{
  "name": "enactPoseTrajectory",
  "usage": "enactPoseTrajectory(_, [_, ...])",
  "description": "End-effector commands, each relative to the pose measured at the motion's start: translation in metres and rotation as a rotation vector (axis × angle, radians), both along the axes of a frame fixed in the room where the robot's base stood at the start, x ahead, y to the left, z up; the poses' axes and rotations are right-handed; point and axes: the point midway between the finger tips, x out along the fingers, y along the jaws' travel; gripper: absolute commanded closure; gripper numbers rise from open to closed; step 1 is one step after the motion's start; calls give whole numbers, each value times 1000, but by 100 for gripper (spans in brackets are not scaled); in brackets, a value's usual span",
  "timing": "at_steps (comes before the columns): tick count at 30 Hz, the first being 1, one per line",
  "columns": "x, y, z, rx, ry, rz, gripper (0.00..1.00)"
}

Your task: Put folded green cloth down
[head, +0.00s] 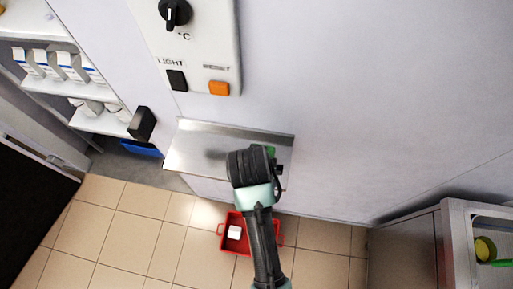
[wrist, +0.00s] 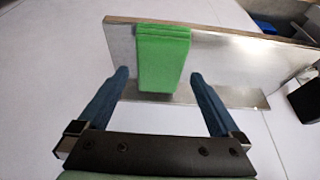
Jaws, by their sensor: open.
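The folded green cloth (wrist: 163,60) rests against the metal shelf (wrist: 235,60), with its top at the shelf's brownish edge. In the head view only a small green patch of the cloth (head: 271,151) shows beside my gripper, which hides the rest. My gripper (wrist: 160,85) is open, with its blue fingers spread apart. In the wrist view the cloth lies ahead, between the lines of the two fingers, and I see a gap on each side. In the head view my gripper is over the right part of the metal shelf (head: 200,145).
A control panel with a knob (head: 175,12), a black switch (head: 177,80) and an orange switch (head: 219,88) is above the shelf. A red crate (head: 222,242) with a white item stands on the tiled floor below. Shelves with white cartons (head: 65,65) are at left.

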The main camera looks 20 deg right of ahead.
Motion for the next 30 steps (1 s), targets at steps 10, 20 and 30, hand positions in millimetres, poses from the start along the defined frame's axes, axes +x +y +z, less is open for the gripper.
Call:
enactPoseTrajectory(10, [-20, 14, 62, -2, -4, 1, 0])
enactPoseTrajectory(20, [-28, 19, 83, -1, 1, 1, 0])
enactPoseTrajectory(30, [-28, 19, 82, -1, 1, 1, 0])
